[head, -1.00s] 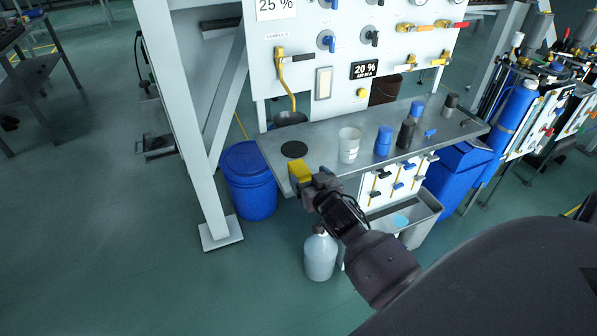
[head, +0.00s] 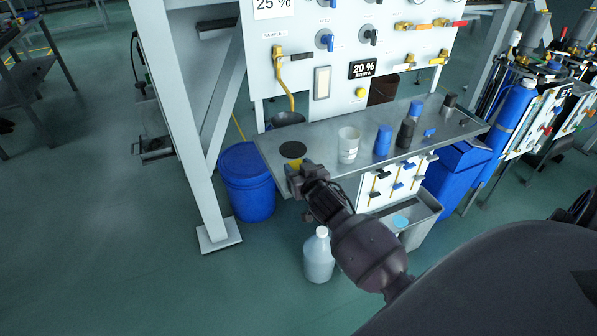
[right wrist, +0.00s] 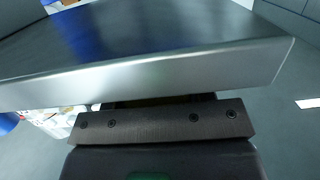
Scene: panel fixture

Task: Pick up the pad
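A yellow block (head: 292,162), which looks like the pad, shows at the tip of my right gripper (head: 295,172) in the head view. The gripper covers part of it. It is by the front left edge of the grey metal shelf (head: 325,167), just in front of a flat black disc (head: 293,149). I cannot tell whether the fingers are closed on it. In the right wrist view the shelf's front edge (right wrist: 150,82) is very near, above a dark bar of my gripper (right wrist: 160,122). The pad cannot be made out there. My left gripper is not in view.
A white cup (head: 348,145), a blue jar (head: 383,140) and a dark jar (head: 406,133) stand on the shelf to the right. A valve panel (head: 340,100) rises behind. A blue drum (head: 247,183) and a pale jug (head: 319,258) stand on the floor below.

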